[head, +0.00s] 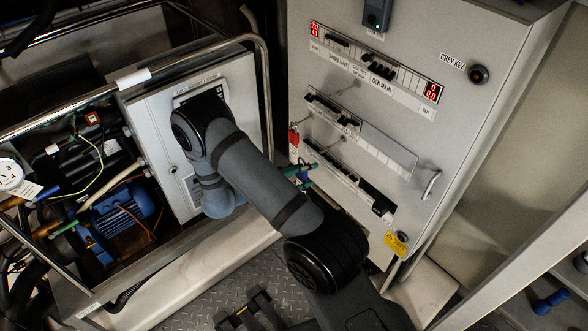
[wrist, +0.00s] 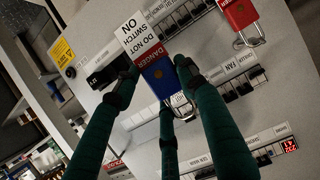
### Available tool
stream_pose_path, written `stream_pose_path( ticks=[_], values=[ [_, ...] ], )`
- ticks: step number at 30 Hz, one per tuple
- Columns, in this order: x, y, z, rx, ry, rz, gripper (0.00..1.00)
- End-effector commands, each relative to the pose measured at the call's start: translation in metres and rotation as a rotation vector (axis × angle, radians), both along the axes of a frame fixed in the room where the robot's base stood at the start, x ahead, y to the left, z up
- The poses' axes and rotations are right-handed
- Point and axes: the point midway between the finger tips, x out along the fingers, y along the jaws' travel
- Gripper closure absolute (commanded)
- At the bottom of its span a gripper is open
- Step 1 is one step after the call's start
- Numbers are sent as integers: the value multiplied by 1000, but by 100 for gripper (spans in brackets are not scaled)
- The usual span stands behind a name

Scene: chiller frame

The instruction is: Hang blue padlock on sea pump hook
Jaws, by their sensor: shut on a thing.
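The blue padlock (wrist: 164,80) is between the green fingers of my gripper (wrist: 156,72) in the wrist view, in front of the grey switch panel. A white and red "DANGER DO NOT SWITCH ON" tag (wrist: 141,40) is with it. Its metal shackle (wrist: 182,104) points down in that view, close to the panel face; I cannot tell whether it touches a hook. In the head view my gripper (head: 302,170) is at the panel's lower left, and the padlock is too small to make out clearly. I cannot read a sea pump label on any hook.
A red padlock (wrist: 238,14) hangs on the panel beside the gripper and also shows in the head view (head: 293,138). Rows of breakers (wrist: 240,84) line the panel. A pipe-framed machine (head: 122,208) stands left.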

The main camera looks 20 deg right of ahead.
Motion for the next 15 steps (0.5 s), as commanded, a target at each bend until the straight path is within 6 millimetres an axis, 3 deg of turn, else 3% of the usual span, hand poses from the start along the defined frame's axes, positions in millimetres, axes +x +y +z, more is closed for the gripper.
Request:
stream_pose_path(
  ticks=[15],
  values=[
    [11, -31, -3, -1, -1, 1, 96]
  ],
)
